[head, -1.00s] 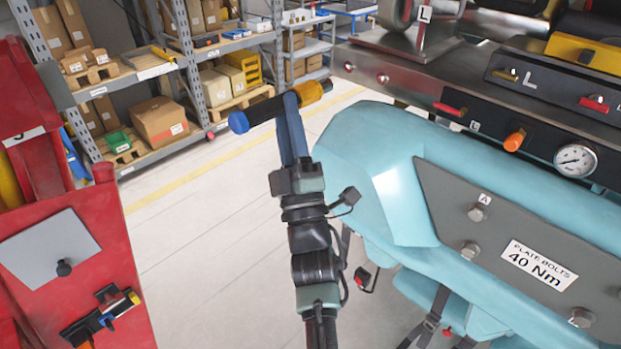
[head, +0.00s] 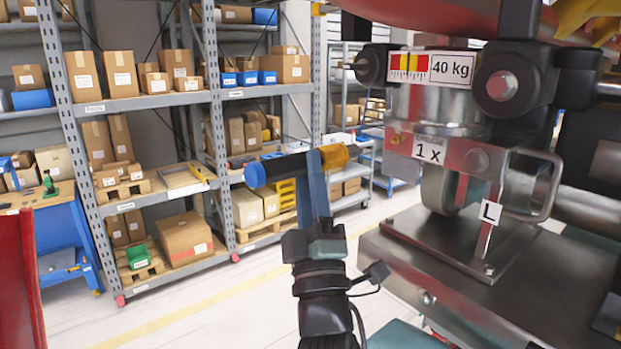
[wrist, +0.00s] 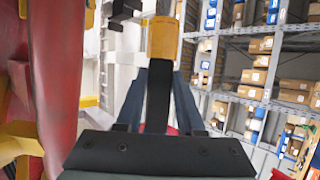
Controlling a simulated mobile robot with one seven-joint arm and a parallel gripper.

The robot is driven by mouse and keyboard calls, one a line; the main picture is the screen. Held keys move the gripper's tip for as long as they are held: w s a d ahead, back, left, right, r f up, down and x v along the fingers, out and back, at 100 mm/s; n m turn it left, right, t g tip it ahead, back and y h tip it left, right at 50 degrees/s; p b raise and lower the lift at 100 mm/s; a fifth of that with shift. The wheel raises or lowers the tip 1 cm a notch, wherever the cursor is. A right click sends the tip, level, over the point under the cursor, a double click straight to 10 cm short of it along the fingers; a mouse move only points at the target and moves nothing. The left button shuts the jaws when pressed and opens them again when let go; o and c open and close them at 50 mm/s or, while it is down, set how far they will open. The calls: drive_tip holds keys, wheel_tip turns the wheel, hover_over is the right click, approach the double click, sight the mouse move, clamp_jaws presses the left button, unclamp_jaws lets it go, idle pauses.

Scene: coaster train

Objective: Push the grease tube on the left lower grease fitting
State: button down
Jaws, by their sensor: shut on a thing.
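My gripper (head: 316,170) is shut on the grease tube, a dark cylinder (head: 285,170) with a blue end at left and an orange-yellow end at right. It is held in the air, left of the machine and apart from it. In the wrist view the tube's yellow end (wrist: 163,40) shows beyond my two blue-grey fingers (wrist: 158,95). A wheel bracket (head: 440,150) carries a "1 x" label with a small orange-red nub (head: 394,139) beside it. An "L" tag (head: 490,213) stands on its base plate. I cannot tell which part is the left lower grease fitting.
The machine's metal beam (head: 420,262) fills the lower right. A "40 kg" label (head: 453,69) is on the upper bracket. Shelves with boxes (head: 150,100) stand behind at left. A red cabinet (head: 20,285) is at the left edge. The floor between is clear.

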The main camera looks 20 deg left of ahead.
sight(357, 155)
drive_tip(key=shift+s+r, duration=0.3)
drive_tip(key=shift+s, duration=0.2)
drive_tip(key=shift+w+f+b, duration=0.1)
drive_tip(key=shift+f+b, duration=0.05)
drive_tip(key=shift+b, duration=0.2)
drive_tip(key=shift+w+d+b, duration=0.75)
drive_tip(key=shift+w+d, duration=0.05)
drive_tip(key=shift+w, duration=0.4)
drive_tip(key=shift+w+d+b, duration=0.7)
drive_tip(key=shift+w+d, duration=0.1)
drive_tip(key=shift+w, duration=0.45)
drive_tip(key=shift+w+d+b, duration=0.75)
drive_tip(key=shift+w+d, duration=0.05)
drive_tip(key=shift+w, duration=0.4)
drive_tip(key=shift+b, duration=0.3)
drive_tip(key=shift+w+d+b, duration=0.5)
drive_tip(key=shift+w+b, duration=0.1)
drive_tip(key=shift+w, duration=0.15)
drive_tip(key=shift+d, duration=0.1)
drive_tip(key=shift+s+a, duration=0.2)
drive_tip(key=shift+a, duration=0.05)
idle(0.8)
